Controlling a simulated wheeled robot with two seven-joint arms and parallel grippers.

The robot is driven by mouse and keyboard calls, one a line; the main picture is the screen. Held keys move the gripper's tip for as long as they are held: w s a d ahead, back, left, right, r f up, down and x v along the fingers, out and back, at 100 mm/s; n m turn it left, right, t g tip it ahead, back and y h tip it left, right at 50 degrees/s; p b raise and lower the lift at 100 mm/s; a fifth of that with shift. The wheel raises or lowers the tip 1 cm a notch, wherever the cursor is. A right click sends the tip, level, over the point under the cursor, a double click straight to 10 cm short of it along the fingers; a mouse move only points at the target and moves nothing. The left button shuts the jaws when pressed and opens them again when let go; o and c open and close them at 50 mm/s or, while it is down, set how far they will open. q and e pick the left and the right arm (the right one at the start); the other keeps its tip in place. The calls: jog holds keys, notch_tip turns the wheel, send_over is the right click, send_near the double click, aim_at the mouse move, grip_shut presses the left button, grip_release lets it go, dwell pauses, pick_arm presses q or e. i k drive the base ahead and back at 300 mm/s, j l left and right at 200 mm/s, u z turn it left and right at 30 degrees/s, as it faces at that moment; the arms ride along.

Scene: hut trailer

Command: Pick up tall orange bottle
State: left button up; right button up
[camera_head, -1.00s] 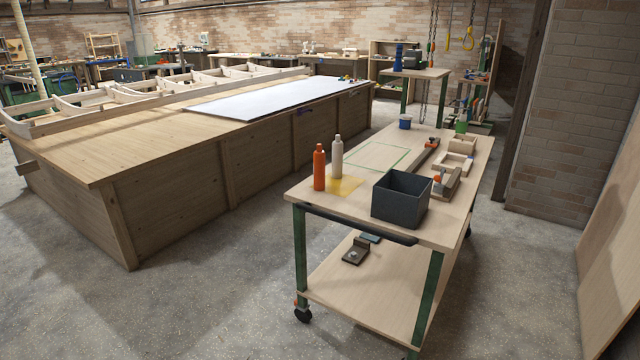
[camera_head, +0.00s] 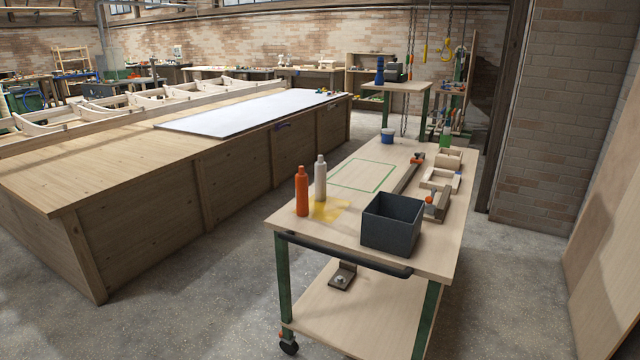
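The tall orange bottle (camera_head: 302,192) stands upright near the left front corner of the wheeled cart's wooden top (camera_head: 375,165). A white bottle (camera_head: 320,178) of similar height stands just behind it to the right, beside a yellow patch (camera_head: 328,211) on the top. Neither of my grippers shows in the head view.
A dark open bin (camera_head: 392,222) stands right of the bottles. Wooden blocks and clamps (camera_head: 440,190) line the cart's right side; a blue pot (camera_head: 387,135) is at the back. A large wooden bench (camera_head: 150,190) stands left. Concrete floor (camera_head: 200,325) is clear in front.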

aim_at(301, 178)
jog(key=i+j+u, duration=0.2)
jog(key=i, duration=0.35)
jog(key=i+j+u, duration=0.15)
jog(key=i, duration=0.4)
